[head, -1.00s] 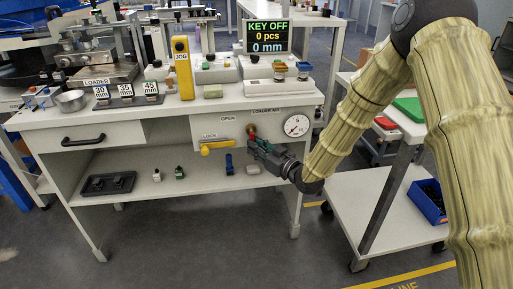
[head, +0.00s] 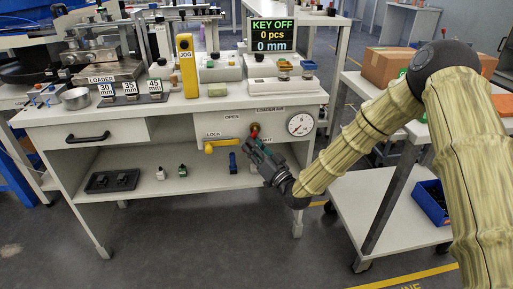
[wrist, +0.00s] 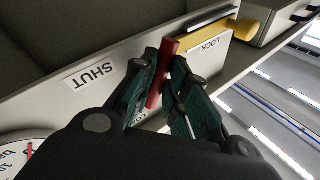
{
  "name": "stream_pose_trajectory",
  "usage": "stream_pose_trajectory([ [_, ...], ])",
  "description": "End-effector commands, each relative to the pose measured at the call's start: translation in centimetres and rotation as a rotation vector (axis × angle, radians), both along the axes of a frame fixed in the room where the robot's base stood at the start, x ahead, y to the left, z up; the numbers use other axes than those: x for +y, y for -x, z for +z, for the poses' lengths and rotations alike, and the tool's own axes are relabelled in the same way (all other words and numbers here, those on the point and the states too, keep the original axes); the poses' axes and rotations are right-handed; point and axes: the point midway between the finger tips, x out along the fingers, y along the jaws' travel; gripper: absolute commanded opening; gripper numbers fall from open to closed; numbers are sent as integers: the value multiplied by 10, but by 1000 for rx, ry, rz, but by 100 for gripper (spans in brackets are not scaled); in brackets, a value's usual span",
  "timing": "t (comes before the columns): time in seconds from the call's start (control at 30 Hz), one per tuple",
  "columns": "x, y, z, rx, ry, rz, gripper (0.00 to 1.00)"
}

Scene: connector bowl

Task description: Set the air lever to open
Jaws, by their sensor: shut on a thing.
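The air lever (head: 254,127) has a red handle on the white front panel, below the "LOADER AIR" label and left of the round gauge. "OPEN" is printed to its left and "SHUT" just below right. In the wrist view the red lever (wrist: 168,47) runs between my two dark green finger pads, with "SHUT" to its left. My gripper (head: 254,146) is shut on the lever, and it also shows in the wrist view (wrist: 162,72). The fingers hide part of the lever, so its exact angle is hard to tell.
A yellow lock handle (head: 220,145) sits left of the lever and shows close by in the wrist view (wrist: 233,29). The gauge (head: 300,124) is to the right. A shelf below holds a black tray (head: 110,181) and small parts. A white cart (head: 385,215) stands right.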

Motion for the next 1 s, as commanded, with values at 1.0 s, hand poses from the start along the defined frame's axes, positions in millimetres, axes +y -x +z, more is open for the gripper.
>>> stream_pose_trajectory([
  [1.0,16,2,8,61,-403,-1,0],
])
